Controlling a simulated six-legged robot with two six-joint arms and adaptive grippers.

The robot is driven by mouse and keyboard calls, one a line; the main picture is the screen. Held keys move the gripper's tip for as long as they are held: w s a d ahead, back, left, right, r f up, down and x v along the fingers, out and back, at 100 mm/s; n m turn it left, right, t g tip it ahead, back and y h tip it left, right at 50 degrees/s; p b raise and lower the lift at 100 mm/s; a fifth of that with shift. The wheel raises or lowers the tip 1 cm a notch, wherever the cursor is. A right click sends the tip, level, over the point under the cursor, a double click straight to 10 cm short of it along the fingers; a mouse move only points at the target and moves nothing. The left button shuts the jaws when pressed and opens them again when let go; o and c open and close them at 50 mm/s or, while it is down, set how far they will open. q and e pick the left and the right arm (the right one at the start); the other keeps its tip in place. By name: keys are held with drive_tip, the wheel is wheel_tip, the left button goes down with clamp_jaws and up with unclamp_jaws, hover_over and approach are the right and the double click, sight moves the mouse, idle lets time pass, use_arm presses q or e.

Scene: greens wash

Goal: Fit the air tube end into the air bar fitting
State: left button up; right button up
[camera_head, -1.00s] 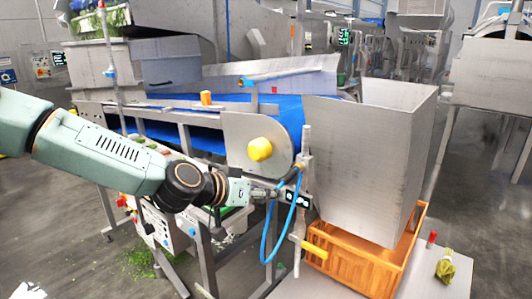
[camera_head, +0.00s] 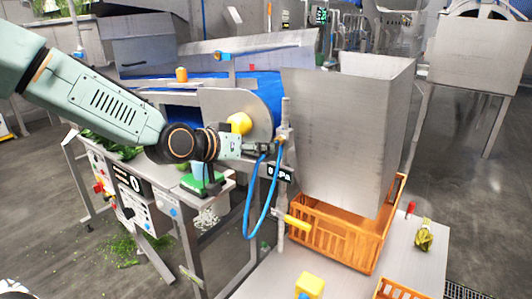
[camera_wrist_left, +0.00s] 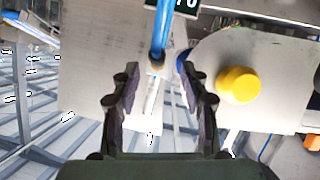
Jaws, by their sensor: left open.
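The blue air tube (camera_head: 247,215) hangs in a loop beside the upright metal air bar (camera_head: 284,115). One side of the loop rises to my left gripper (camera_head: 262,149), the other to the bar. In the left wrist view, the gripper (camera_wrist_left: 160,88) is open, with a finger on each side of a pale rod-like piece (camera_wrist_left: 151,95). The blue tube (camera_wrist_left: 162,30) runs down to a brownish collar just above that piece. I cannot tell whether either finger touches it. The air bar fitting is too small to make out clearly. My right gripper is not in view.
A pressure display (camera_head: 280,174) is close by the bar. A yellow knob (camera_head: 239,123) sits on the conveyor's end plate. A steel hopper (camera_head: 345,130) stands right of the bar, above an orange crate (camera_head: 335,240). A yellow block (camera_head: 310,285) lies on the front table.

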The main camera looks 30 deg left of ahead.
use_arm(q)
drive_tip(key=shift+x, duration=1.95)
drive_tip(key=shift+s+d, duration=0.1)
drive_tip(key=shift+r, duration=0.1)
drive_tip(key=shift+c, duration=0.6)
drive_tip(key=c, duration=0.4)
clamp_jaws()
drive_tip(key=shift+s, duration=0.1)
